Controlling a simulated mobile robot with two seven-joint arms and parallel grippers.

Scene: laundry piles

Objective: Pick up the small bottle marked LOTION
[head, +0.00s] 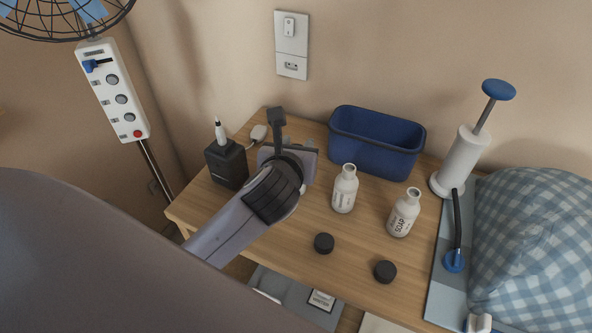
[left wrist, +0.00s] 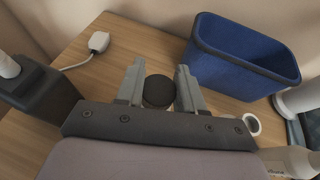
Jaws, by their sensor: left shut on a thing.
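My left gripper (left wrist: 159,88) is shut on a dark round-topped thing (left wrist: 159,93), seen from above between its fingers in the left wrist view. Whether this is a capped bottle or a loose cap cannot be told, and no label on it shows. In the head view my left gripper's fingers are hidden behind its own wrist. Two open white bottles stand to its right: one (head: 344,190) with a label too small to read, the other (head: 403,214) marked SOAP. The unread bottle also shows in the left wrist view (left wrist: 252,124). My right gripper is not in view.
A blue bin (head: 372,144) stands at the back of the wooden table (head: 290,249). Two black caps (head: 324,243) (head: 384,271) lie near its front. A black holder (head: 227,164) stands left of the gripper. A white pump (head: 460,160) and checked pillow (head: 532,240) are at right.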

